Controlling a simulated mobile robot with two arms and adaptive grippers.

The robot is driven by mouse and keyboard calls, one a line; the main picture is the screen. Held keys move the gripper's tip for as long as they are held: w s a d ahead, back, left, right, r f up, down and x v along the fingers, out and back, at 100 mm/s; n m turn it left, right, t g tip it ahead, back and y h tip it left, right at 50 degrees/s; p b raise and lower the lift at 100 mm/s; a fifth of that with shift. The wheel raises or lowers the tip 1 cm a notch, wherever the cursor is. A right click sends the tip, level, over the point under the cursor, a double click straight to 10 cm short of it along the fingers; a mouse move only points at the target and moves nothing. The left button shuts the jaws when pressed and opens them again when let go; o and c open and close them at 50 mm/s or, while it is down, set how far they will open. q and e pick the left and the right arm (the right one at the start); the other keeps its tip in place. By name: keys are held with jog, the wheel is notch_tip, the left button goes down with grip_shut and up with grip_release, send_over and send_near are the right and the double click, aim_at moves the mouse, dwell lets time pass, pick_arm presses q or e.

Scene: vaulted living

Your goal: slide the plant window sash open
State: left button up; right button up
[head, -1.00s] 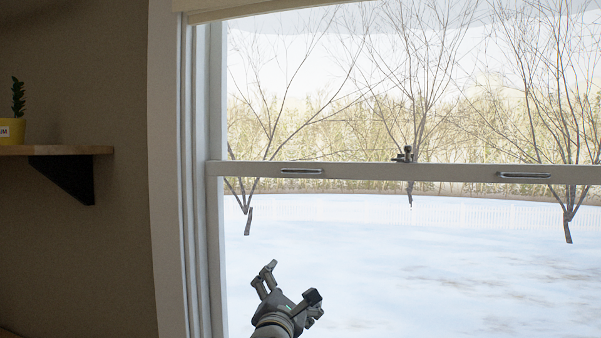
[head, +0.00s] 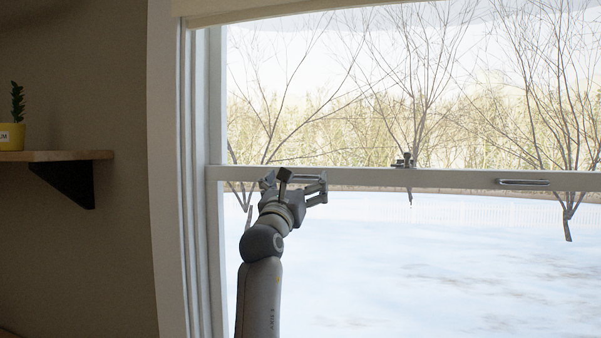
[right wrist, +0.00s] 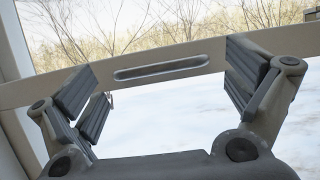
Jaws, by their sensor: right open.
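The window sash has a pale horizontal rail (head: 450,179) across the head view, with a dark latch (head: 404,161) on top of it. A recessed metal handle (head: 525,183) shows on the rail's right part. The left recessed handle (right wrist: 162,68) shows in the right wrist view, between my open fingers; in the head view my gripper covers it. My right gripper (head: 295,180) is open and empty, in front of the rail's left part. In the right wrist view its fingers (right wrist: 168,85) spread to either side of the handle; I cannot tell if they touch the rail. My left gripper is not in view.
A wooden shelf (head: 60,156) with a dark bracket and a yellow pot (head: 12,136) holding a small plant is on the wall at left. The white window frame (head: 168,180) stands left of my arm. Snow and bare trees are outside the glass.

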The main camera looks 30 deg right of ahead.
jog(key=shift+x, duration=1.3)
jog(key=shift+c, duration=0.4)
